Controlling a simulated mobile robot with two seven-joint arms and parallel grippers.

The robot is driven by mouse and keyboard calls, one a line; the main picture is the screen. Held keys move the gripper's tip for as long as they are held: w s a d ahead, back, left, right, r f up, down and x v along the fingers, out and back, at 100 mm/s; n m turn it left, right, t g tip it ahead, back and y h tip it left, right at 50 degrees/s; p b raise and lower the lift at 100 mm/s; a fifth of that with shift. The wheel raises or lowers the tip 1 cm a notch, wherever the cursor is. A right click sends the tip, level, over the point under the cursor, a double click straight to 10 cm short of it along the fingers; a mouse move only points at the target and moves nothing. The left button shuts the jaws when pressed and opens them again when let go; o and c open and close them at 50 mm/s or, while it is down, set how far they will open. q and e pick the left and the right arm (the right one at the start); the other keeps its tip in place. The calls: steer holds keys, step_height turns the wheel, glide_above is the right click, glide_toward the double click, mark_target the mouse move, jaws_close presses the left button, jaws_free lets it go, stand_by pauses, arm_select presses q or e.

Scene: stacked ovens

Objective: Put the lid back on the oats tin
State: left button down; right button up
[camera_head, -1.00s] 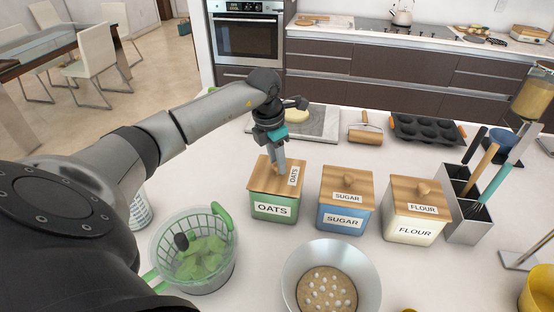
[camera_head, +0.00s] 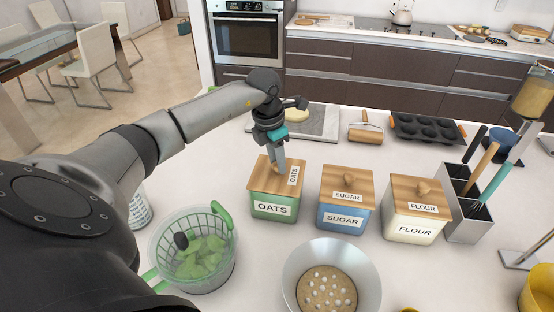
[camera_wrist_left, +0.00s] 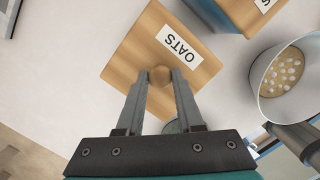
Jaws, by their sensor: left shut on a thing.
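The green oats tin (camera_head: 274,208) stands on the white counter, left of the sugar tin. Its wooden lid (camera_head: 262,182), labelled OATS, lies over the tin's top, and I see no clear gap between them. My left gripper (camera_head: 279,166) reaches down from above and is shut on the lid's round knob. In the left wrist view the fingers (camera_wrist_left: 160,80) close on either side of the knob (camera_wrist_left: 160,75), with the square lid (camera_wrist_left: 135,58) beneath. The lid hides the tin's rim and inside. My right gripper is not in view.
A blue sugar tin (camera_head: 343,215) and a cream flour tin (camera_head: 414,225) stand to the right, both lidded. A bowl of dough (camera_head: 370,265) is in front, and a green basket (camera_head: 190,275) is at front left. A rolling pin (camera_head: 366,132) and muffin tray (camera_head: 428,131) lie behind.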

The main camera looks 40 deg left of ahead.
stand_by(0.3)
arm_select(q)
jaws_free()
stand_by(0.6)
steer(key=shift+r+p, duration=2.65)
steer(key=shift+r, duration=0.85)
jaws_close()
